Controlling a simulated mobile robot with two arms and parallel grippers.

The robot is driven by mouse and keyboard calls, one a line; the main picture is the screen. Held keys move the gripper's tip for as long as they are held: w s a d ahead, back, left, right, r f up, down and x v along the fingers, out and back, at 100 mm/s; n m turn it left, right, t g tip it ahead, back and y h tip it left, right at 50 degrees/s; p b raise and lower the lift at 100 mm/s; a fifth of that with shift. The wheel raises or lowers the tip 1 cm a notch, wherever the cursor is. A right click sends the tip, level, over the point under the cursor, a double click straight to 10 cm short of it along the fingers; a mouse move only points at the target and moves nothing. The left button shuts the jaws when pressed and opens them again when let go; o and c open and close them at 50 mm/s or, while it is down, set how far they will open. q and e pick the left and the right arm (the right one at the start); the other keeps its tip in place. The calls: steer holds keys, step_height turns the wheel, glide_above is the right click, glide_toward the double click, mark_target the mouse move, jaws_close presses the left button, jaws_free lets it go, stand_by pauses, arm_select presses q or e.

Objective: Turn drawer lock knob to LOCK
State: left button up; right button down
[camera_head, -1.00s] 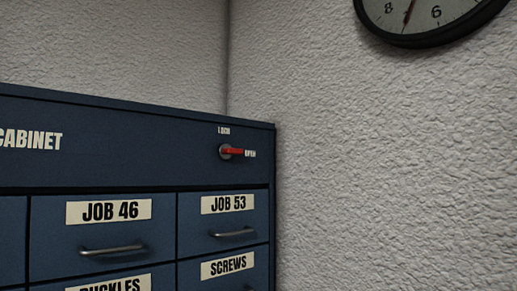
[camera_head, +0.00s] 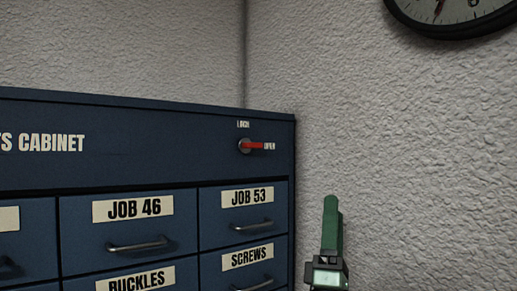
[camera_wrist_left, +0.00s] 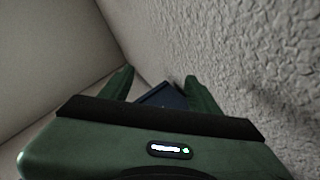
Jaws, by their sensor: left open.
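The lock knob (camera_head: 246,146) is a round grey base with a red lever on the upper right of the blue cabinet (camera_head: 150,145). Its lever points right, toward the OPEN label (camera_head: 269,147). The LOCK label (camera_head: 243,125) is above the knob. My left gripper (camera_head: 332,205) is green and stands to the right of the cabinet and below the knob, apart from both. In the left wrist view its two fingers (camera_wrist_left: 158,85) are spread with nothing held, and a dark blue part of the cabinet (camera_wrist_left: 163,97) shows between them. My right gripper is out of view.
Drawers labelled JOB 46 (camera_head: 131,208), JOB 53 (camera_head: 246,197), SCREWS and BUCKLES fill the cabinet front, with protruding handles. A textured wall (camera_head: 400,150) stands to the right, close to the left gripper. A clock (camera_head: 455,15) hangs at top right.

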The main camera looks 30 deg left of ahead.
arm_select(q)
steer(key=s+a+r+n+g+y, duration=0.1)
steer(key=a+r+n+g+y, duration=0.3)
steer(key=n+g+y, duration=0.5)
steer(key=a+r+n+g+y, duration=0.35)
steer(key=n+y, duration=0.35)
steer(key=n, duration=0.4)
steer(key=n+g+h, duration=0.3)
steer(key=n+g, duration=0.4)
glide_toward(256, 147)
steer(key=shift+g, duration=0.25)
steer(key=p+x, duration=0.4)
steer(key=x, duration=0.3)
steer(key=shift+w+a+r, duration=0.15)
steer(key=shift+a+r, duration=0.05)
steer(key=shift+r, duration=0.1)
steer(key=shift+w+a+r+p, duration=0.1)
steer(key=shift+w+a+p, duration=0.2)
steer(key=shift+a, duration=0.35)
steer(key=shift+d, duration=0.1)
